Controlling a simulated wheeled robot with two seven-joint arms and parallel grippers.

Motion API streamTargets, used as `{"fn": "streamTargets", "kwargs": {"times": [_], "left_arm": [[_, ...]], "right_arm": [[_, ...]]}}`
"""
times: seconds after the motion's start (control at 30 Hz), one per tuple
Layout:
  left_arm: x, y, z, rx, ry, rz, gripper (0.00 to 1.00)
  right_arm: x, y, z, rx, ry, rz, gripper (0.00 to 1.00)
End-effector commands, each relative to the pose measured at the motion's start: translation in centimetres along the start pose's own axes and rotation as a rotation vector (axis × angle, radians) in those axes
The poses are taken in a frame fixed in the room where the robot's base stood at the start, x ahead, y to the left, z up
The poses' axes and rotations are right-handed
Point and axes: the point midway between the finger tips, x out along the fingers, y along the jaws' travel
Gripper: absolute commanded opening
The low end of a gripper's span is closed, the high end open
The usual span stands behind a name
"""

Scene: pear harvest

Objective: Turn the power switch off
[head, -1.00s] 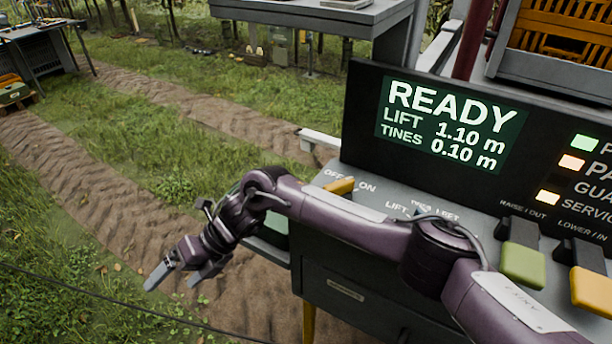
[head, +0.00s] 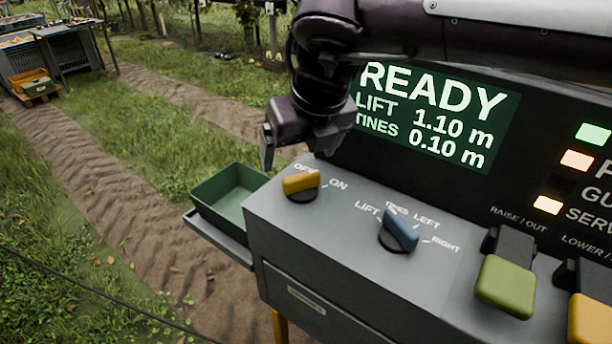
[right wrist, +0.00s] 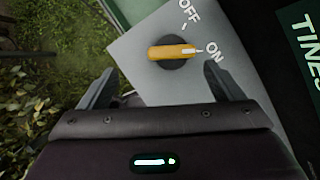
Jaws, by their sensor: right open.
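The power switch (head: 300,185) is a yellow rotary knob on the grey console, between the labels OFF and ON. In the right wrist view the switch (right wrist: 172,53) has its white mark turned to ON. My right gripper (head: 290,150) hangs above and just behind the switch in the head view. In the right wrist view its two fingers (right wrist: 158,82) are spread apart, with the knob ahead of and between them, not touched. The display (head: 435,115) reads READY, LIFT 1.10 m, TINES 0.10 m. My left gripper is not in view.
A blue selector knob (head: 399,231) sits right of the switch. A green lever (head: 506,287) and an orange lever (head: 590,318) stand further right. A green bin (head: 228,192) is at the console's left side. Grass and dirt tracks lie beyond.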

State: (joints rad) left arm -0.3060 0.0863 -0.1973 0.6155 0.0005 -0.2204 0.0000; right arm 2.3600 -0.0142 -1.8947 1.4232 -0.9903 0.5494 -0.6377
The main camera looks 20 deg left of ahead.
Motion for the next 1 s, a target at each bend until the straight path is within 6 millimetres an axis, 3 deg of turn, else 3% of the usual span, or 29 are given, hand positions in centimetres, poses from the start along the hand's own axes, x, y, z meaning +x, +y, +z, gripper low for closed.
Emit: {"fn": "streamTargets", "kwargs": {"times": [0.1,0.2,0.5,0.6,0.97,1.0], "left_arm": [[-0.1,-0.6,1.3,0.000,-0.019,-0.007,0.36],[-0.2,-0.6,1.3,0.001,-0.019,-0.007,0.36],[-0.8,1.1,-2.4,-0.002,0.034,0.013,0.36],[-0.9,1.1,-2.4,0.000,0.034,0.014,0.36],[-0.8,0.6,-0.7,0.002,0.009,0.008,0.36],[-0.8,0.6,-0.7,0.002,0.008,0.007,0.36]], "right_arm": [[0.0,-0.8,-0.5,0.000,0.017,-0.034,0.87],[1.1,-0.9,-0.5,0.000,0.020,-0.033,0.87],[5.8,-0.9,-0.6,-0.001,0.019,-0.032,0.87],[6.7,-1.0,-0.5,0.000,0.017,-0.032,0.87],[7.4,-1.0,-0.5,0.000,0.015,-0.031,0.87],[7.3,-1.0,-0.5,-0.001,0.015,-0.031,0.82]]}}
